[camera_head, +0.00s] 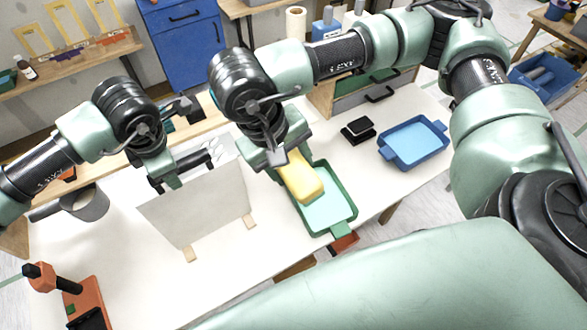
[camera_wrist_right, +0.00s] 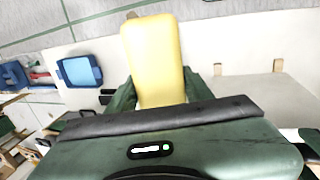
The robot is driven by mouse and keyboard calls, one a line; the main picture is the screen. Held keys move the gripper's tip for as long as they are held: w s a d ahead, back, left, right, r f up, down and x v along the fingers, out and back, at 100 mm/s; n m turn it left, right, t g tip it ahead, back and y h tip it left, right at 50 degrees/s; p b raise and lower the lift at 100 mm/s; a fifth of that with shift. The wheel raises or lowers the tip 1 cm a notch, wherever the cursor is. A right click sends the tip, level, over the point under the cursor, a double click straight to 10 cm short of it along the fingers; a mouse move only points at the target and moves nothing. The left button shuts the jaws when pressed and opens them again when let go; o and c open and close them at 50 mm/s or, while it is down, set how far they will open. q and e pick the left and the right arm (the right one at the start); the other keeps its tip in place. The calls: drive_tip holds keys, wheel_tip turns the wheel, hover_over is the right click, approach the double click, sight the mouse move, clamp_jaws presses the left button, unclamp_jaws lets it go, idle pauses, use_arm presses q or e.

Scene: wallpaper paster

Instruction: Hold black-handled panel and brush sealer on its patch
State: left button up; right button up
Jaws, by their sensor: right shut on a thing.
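A pale grey panel (camera_head: 200,210) stands upright on the white table, with small wooden feet at its bottom edge and a black handle (camera_head: 192,160) along its top. My left gripper (camera_head: 170,180) is at the handle's left part; its fingertips are hidden, so its grip cannot be made out. My right gripper (camera_head: 275,155) is shut on a yellow block-shaped applicator (camera_head: 302,182), which also shows in the right wrist view (camera_wrist_right: 153,55). The applicator is over a green tray (camera_head: 345,217) with a pale green inside; contact cannot be told. No sealer patch is clearly visible on the panel.
A blue tray (camera_head: 414,143) and a small black box (camera_head: 358,130) are at the table's right. A grey mug-like container (camera_head: 88,203) is left of the panel. An orange tool stand (camera_head: 85,300) is at the front left. White tabletop is clear before the panel.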

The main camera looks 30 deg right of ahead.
use_arm(q)
drive_tip(key=shift+f, duration=0.15)
use_arm(e)
drive_tip(key=shift+f, duration=0.1)
use_arm(q)
drive_tip(key=shift+b+x, duration=0.85)
drive_tip(key=shift+b, duration=0.45)
use_arm(e)
drive_tip(key=shift+f, duration=1.2)
use_arm(q)
clamp_jaws()
use_arm(e)
drive_tip(key=shift+f, duration=0.1)
idle(0.3)
